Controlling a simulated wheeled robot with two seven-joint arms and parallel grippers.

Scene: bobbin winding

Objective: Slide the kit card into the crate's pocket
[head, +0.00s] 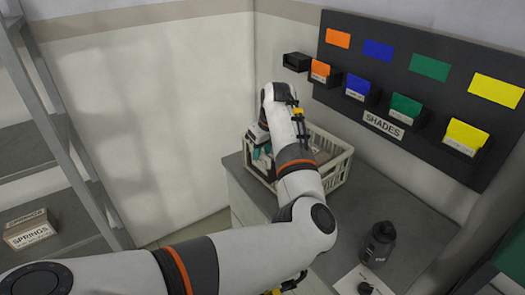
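My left arm reaches from the bottom left over the cream slatted crate (333,176) on the counter, with its wrist bent above the crate's left part. My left gripper (259,142) appears to be low at the crate's left end. Its fingertips are largely hidden, and I cannot tell whether it holds anything. The arm hides much of the crate. I cannot make out the kit card or the pocket. Some black and yellow hardware shows at the bottom edge below my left arm. It may belong to my right side, but no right gripper can be made out.
A dark bottle (379,244) stands on the grey counter (425,205), near a white sheet (362,281) with a dark round thing. A dark "SHADES" board (408,90) with coloured cards in bins hangs behind. A shelf at left holds a "SPRINGS" box (29,230). The counter's right part is clear.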

